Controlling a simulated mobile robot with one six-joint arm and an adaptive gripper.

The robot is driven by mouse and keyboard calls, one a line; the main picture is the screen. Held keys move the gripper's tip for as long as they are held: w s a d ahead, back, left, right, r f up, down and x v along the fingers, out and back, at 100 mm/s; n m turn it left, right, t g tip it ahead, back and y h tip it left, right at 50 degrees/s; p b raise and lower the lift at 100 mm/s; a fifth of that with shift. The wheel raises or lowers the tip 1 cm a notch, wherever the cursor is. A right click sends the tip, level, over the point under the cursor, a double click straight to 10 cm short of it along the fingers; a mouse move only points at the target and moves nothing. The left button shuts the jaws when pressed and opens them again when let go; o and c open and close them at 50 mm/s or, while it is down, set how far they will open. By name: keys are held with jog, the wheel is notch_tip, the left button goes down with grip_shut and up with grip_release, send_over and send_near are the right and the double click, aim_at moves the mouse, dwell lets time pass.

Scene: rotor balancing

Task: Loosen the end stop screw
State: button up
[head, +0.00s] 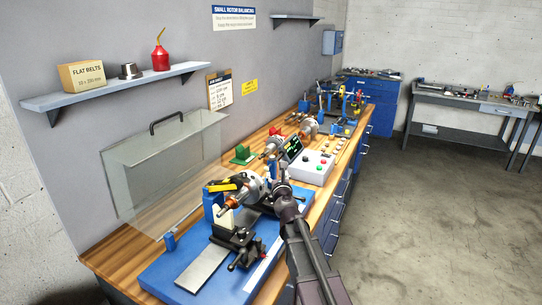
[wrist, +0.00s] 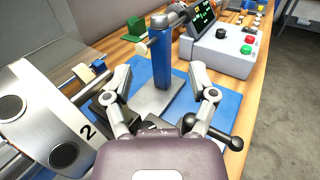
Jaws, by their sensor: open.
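The balancing machine's blue bed (head: 171,277) lies on the bench and carries a metal rotor (head: 252,187). My gripper (head: 281,187) is at the rotor's right end, over the bed. In the wrist view my gripper (wrist: 160,72) is open, its fingers spread with nothing between the tips that I can see held. Ahead of it stands an upright blue post (wrist: 171,62) with a grey clamp piece (wrist: 168,19) and a pale tip on top, likely the end stop. I cannot pick out its screw clearly. The rotor's disc (wrist: 40,110), marked 2, fills the left.
A black ball-ended lever (wrist: 235,143) is close to the right finger. A grey control box (wrist: 222,50) with coloured buttons stands beyond. A clear guard (head: 165,165) is at the left. Other tools crowd the bench's far end; the floor (head: 430,220) at right is clear.

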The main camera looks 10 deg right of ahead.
aim_at(272, 158)
jog(key=shift+w, duration=0.2)
jog(key=shift+w, duration=0.15)
jog(key=w, duration=1.3)
jog(key=shift+w+d, duration=0.2)
jog(key=shift+w, duration=0.15)
grip_shut()
jog(key=shift+a, duration=0.15)
